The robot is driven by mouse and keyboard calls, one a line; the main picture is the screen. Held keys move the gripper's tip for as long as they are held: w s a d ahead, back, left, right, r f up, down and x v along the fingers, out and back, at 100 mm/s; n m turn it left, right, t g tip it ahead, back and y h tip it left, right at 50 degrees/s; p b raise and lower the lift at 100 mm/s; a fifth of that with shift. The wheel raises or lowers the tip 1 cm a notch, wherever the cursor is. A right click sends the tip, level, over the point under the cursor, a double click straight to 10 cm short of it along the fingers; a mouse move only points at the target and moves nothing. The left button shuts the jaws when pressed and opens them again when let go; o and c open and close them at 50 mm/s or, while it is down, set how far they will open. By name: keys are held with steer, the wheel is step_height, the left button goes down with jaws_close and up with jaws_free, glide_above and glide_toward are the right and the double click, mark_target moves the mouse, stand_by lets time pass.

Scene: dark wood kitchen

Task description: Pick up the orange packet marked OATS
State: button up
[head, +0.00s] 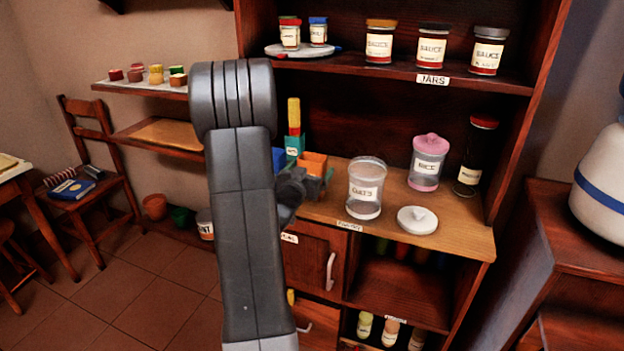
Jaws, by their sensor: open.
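An orange packet (314,161) stands on the shelf counter, left of the clear jar. My gripper covers its lower part and its marking is hidden. My gripper (317,183) is open, with its dark fingers right at the packet in this view. I cannot tell whether the packet is between the fingers or behind them, or whether they touch. The clear jar marked OATS (366,190) stands open just to the right, its white lid (417,220) lying on the counter.
A teal packet (294,146) with a yellow one above it and a blue item (279,160) stand close on the left. A pink-lidded RICE jar (428,163) and a tall dark jar (475,157) stand to the right. The JARS shelf (400,70) hangs above. The counter's front right is clear.

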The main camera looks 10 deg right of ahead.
steer(key=shift+x, duration=0.95)
steer(key=shift+c, duration=0.4)
steer(key=c, duration=1.1)
steer(key=shift+r, duration=0.2)
